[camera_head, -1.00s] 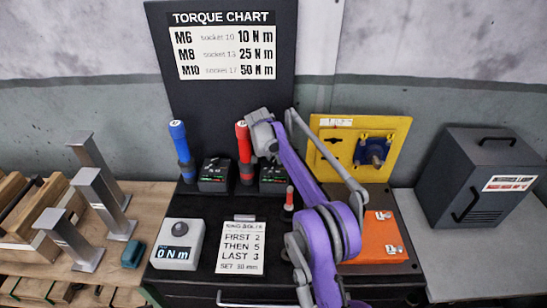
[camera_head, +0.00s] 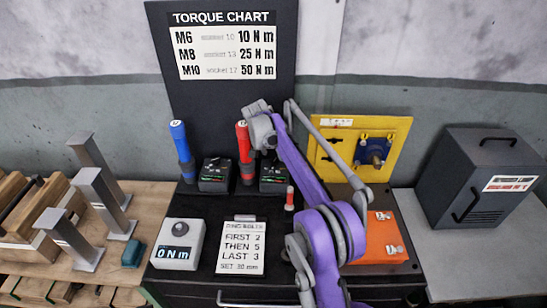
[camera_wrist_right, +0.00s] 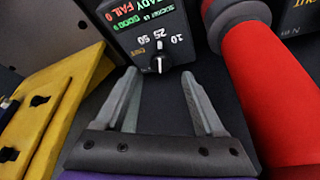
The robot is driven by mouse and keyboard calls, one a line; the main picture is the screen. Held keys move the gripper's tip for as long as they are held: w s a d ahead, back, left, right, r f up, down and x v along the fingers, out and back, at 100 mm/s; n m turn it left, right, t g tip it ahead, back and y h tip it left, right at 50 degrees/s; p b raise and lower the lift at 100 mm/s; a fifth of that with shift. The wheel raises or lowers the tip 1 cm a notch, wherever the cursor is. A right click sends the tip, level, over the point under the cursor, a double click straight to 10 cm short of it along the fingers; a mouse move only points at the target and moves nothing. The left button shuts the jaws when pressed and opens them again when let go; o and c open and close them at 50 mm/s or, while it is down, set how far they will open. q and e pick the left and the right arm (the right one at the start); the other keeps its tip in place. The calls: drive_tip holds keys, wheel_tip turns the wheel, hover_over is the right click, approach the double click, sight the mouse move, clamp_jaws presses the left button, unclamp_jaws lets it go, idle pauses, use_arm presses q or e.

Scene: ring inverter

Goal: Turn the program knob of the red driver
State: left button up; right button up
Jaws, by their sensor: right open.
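The red driver (camera_head: 244,150) stands upright on the black bench; it also shows large at the right of the right wrist view (camera_wrist_right: 270,95). The dark controller box (camera_head: 273,183) stands just right of it. In the right wrist view the program knob (camera_wrist_right: 159,62) is a small dark dial with a white pointer, below the labels 10, 25 and 50. My right gripper (camera_wrist_right: 160,78) is open and empty, its fingertips on either side of the knob's line, apparently short of it. In the head view my right arm partly hides the area, and the fingertips are not clear. My left gripper is not in view.
A blue driver (camera_head: 180,145) and its controller box (camera_head: 215,176) stand to the left. A yellow panel (camera_head: 325,135) is right of my arm; it also shows at the left of the wrist view (camera_wrist_right: 45,110). A small red-topped post (camera_head: 290,197) and an orange block (camera_head: 372,250) stand nearer.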

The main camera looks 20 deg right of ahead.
drive_tip(key=v, duration=0.7)
drive_tip(key=shift+r, duration=0.15)
drive_tip(key=shift+s, duration=0.1)
drive_tip(key=s+r+n+t+y, duration=0.1)
drive_tip(key=s+r+n, duration=0.1)
drive_tip(key=s, duration=0.7)
drive_tip(key=s+r+n+y, duration=0.1)
drive_tip(key=s+r+n, duration=0.1)
drive_tip(key=s, duration=0.8)
drive_tip(key=s+f+n, duration=0.1)
drive_tip(key=s+f, duration=0.3)
drive_tip(key=s, duration=0.3)
drive_tip(key=s+f+n+t, duration=0.1)
drive_tip(key=s+f, duration=0.3)
drive_tip(key=s, duration=0.4)
drive_tip(key=s+f+n+y, duration=0.1)
drive_tip(key=s+f, duration=0.3)
drive_tip(key=s, duration=0.4)
drive_tip(key=shift+n+t, duration=0.3)
drive_tip(key=shift+n, duration=0.6)
drive_tip(key=shift+s+d+f, duration=0.1)
drive_tip(key=shift+d+f, duration=0.05)
